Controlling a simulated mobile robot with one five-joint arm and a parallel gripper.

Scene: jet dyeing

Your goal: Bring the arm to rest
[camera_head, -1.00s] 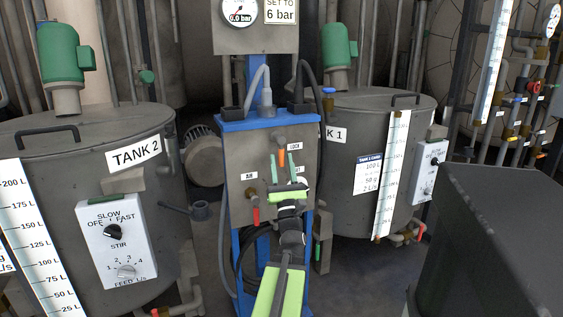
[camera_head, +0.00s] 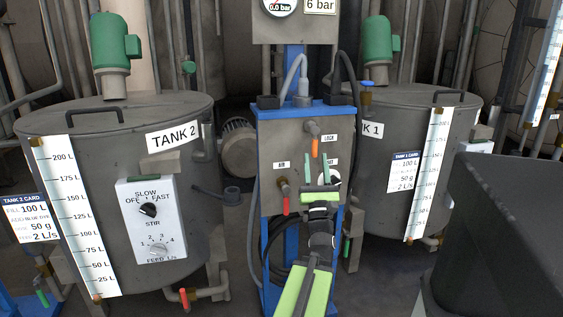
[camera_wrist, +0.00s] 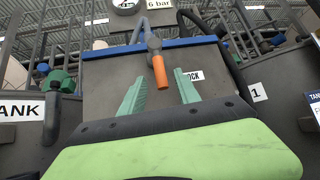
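My gripper (camera_head: 317,170) is raised in front of the grey panel of the blue-framed stand (camera_head: 272,145), between the two tanks. Its two green fingers are apart with nothing between them in the head view. In the wrist view my gripper (camera_wrist: 160,92) also shows open, fingers spread. The orange-handled lever (camera_wrist: 160,72) under the hose fitting appears beyond and between the fingertips; I cannot tell the gap to it. In the head view the orange lever (camera_head: 314,149) hangs just above the fingers, by the LOCK label. My arm partly hides the panel's lower right.
Tank 2 (camera_head: 60,115) stands at left with its stir and feed control box (camera_head: 152,218). Tank 1 (camera_head: 440,150) stands at right. A red-handled AIR valve (camera_head: 285,200) is on the panel's left. A dark box-shaped body (camera_head: 500,240) fills the lower right.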

